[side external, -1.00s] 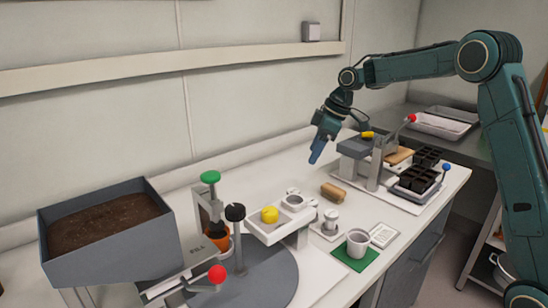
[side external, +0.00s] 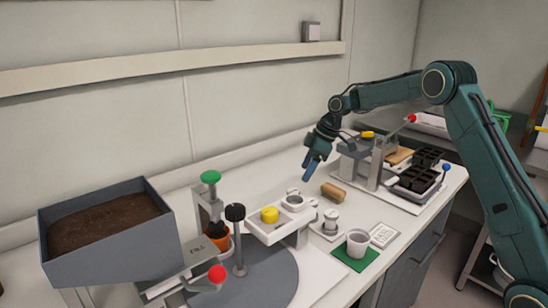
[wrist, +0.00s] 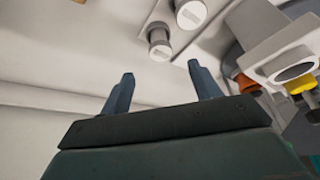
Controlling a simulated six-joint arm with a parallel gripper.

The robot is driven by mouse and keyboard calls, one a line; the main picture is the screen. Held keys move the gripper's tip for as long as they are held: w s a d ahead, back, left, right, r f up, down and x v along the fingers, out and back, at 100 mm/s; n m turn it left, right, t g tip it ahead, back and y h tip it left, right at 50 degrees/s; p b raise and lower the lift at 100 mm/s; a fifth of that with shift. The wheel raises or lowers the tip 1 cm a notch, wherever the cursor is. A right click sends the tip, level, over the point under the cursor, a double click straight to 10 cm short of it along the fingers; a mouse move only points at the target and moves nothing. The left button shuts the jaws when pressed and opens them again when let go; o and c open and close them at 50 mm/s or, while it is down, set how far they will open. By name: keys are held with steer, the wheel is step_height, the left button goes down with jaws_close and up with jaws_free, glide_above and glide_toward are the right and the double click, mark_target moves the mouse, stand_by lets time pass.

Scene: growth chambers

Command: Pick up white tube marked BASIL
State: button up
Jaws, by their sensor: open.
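No BASIL lettering is readable in either view, so I cannot tell which piece is the white tube. In the side view a small white cylinder (side external: 331,218) stands on a little plate in the middle of the bench. In the wrist view two short grey-and-white cylinders, a smaller one (wrist: 159,44) and a larger one (wrist: 190,13), show pale ends, past my fingertips. My gripper (side external: 310,169) hangs above the bench, behind the brown roll. Its two fingers (wrist: 160,75) are apart with nothing between them.
A brown roll (side external: 333,192) lies near my gripper. A white cup (side external: 357,243) stands on a green mat (side external: 343,255), beside a printed card (side external: 384,235). A white holder (side external: 265,231) carries a yellow piece (side external: 270,215). A soil bin (side external: 110,260) is at left, black seedling trays (side external: 415,180) at right.

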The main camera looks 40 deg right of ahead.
mark_target(294, 191)
steer(key=shift+x, duration=2.55)
steer(key=shift+x, duration=2.6)
steer(key=c, duration=1)
